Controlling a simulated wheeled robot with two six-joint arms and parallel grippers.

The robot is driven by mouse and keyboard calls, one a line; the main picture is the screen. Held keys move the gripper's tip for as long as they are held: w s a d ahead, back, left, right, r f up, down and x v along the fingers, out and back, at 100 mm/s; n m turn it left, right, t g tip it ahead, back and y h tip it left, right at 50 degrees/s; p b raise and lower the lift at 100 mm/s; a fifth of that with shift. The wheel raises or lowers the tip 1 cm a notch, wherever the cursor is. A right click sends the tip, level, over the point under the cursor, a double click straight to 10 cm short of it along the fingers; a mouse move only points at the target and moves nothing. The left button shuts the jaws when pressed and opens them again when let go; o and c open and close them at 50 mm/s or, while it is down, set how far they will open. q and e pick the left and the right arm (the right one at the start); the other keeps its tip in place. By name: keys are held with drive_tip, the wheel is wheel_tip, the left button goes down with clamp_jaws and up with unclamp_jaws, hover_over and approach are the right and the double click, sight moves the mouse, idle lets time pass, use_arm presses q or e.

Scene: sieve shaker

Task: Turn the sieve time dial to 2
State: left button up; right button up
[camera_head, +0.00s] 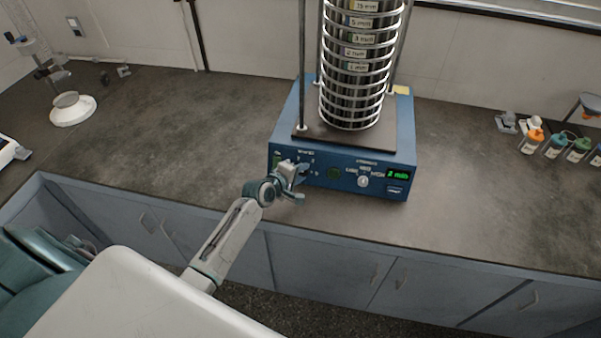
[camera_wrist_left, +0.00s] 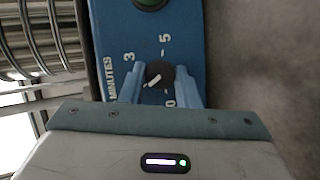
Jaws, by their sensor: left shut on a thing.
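The blue sieve shaker base (camera_head: 340,168) stands on the dark counter with a sieve stack above. My left gripper (camera_head: 296,172) is at the left part of its front panel and hides the time dial in the head view. In the left wrist view, the black dial (camera_wrist_left: 160,74) with a white pointer sits between the blue fingers of my left gripper (camera_wrist_left: 160,92), shut on it. The pointer points to the lower left of that picture, between the printed 3 and 0. Some marks are hidden by a finger. A green display (camera_head: 398,175) seems to read 2 min.
A white switch or knob (camera_head: 363,181) is on the panel's right half. Several small bottles (camera_head: 555,146) stand at the right of the counter (camera_head: 470,180). A stand with a white base (camera_head: 73,108) is at the far left. The counter beside the shaker is clear.

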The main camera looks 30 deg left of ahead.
use_arm(q)
drive_tip(key=shift+s+f, duration=0.1)
drive_tip(key=shift+f, duration=0.05)
drive_tip(key=o, duration=1)
drive_tip(key=shift+c, duration=0.2)
drive_tip(key=b+v, duration=0.1)
drive_tip(key=v, duration=0.9)
drive_tip(key=shift+s+r, duration=0.25)
drive_tip(key=shift+r, duration=0.05)
drive_tip(key=shift+a, duration=0.1)
